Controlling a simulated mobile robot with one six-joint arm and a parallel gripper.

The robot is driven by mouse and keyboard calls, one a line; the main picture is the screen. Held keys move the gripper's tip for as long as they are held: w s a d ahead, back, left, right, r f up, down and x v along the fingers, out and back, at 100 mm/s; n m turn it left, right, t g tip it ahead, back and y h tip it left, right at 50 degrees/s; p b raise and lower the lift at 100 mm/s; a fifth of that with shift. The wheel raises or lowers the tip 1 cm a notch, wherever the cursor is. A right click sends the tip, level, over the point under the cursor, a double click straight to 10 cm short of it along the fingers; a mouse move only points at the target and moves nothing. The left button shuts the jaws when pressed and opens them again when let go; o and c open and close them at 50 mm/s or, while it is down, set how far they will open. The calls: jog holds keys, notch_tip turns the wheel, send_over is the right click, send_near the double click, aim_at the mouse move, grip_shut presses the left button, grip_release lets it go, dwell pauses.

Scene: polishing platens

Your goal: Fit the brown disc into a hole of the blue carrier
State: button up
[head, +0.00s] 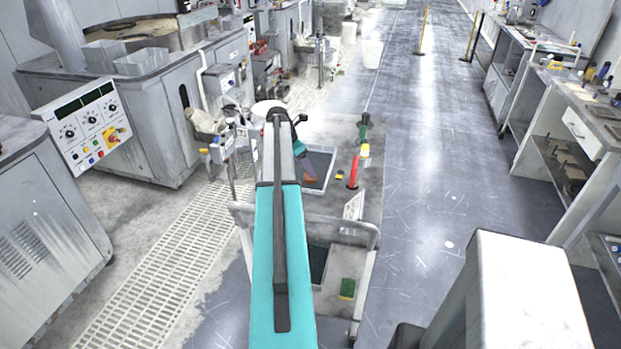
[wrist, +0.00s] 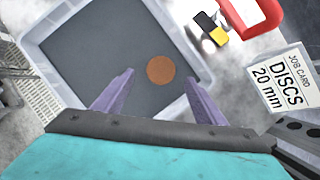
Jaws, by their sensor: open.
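The brown disc (wrist: 160,69) lies flat on the dark floor of a grey-rimmed tray (wrist: 45,50) in the wrist view. In the head view a small brown patch (head: 310,180) shows in the dark tray (head: 322,158) beside my gripper. My gripper (wrist: 158,76) is open, its two purple fingers apart and empty. In the wrist view the disc appears between and slightly beyond the fingertips; I cannot tell the height above it. In the head view a purple finger (head: 304,166) shows over the tray. I cannot make out the blue carrier in either view.
A job card (wrist: 280,80) reading "DISCS 20 mm" stands right of the tray. A red curved object (wrist: 255,15) and a yellow-black block (wrist: 211,26) are beyond the rim. A metal rail (head: 340,222) and a green-yellow sponge (head: 347,289) are on the cart.

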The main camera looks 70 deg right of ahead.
jog(key=shift+f, duration=0.15)
jog(key=shift+p+x, duration=0.8)
jog(key=shift+x, duration=0.15)
jog(key=shift+p+x, duration=0.45)
jog(key=shift+x, duration=1.1)
jog(key=shift+s, duration=0.1)
jog(key=c, duration=1.2)
jog(key=shift+r, duration=0.25)
